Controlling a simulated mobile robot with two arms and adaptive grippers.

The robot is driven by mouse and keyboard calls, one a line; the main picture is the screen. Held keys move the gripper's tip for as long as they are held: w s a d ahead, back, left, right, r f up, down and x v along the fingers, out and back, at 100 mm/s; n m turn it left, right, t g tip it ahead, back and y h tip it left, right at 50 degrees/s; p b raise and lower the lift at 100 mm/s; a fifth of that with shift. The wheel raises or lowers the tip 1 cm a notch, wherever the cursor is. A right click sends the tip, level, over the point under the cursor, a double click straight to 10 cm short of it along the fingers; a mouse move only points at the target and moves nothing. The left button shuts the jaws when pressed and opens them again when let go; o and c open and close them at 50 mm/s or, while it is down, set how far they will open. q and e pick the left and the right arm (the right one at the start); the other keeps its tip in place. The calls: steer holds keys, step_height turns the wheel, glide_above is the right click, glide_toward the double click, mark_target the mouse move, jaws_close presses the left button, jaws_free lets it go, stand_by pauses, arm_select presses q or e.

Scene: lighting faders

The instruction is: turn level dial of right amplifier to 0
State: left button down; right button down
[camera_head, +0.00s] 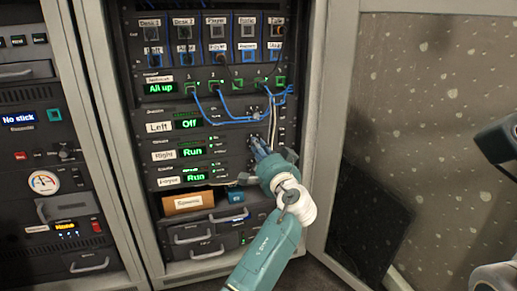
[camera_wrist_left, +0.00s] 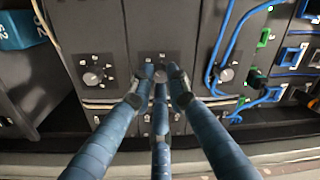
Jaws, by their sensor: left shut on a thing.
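The right amplifier is the rack row with the label "Right" (camera_head: 163,155) and a green display (camera_head: 192,153) reading "Run". Its level dial (camera_head: 253,140) is mostly hidden by my gripper in the head view. In the left wrist view the dial (camera_wrist_left: 160,74) is the middle of three dials, and blue fingers close around it. My left gripper (camera_head: 262,148) reaches the panel from the lower right and is shut on this dial. The dial's pointer and scale are largely covered, so I cannot read its setting.
The "Left" amplifier (camera_head: 160,127) above reads "Off"; the "Foyer" one (camera_head: 168,181) below reads "Run". Neighbouring dials (camera_wrist_left: 93,77) and (camera_wrist_left: 226,74) flank the held dial. Blue cables (camera_head: 235,118) hang just above. An open rack door (camera_head: 350,150) stands right.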

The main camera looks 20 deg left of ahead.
arm_select(q)
steer(key=shift+d+f, duration=0.1)
steer(key=c, duration=1.7)
jaws_free()
steer(key=v, duration=0.7)
steer(key=shift+s+d, duration=0.15)
steer(key=shift+s, duration=0.05)
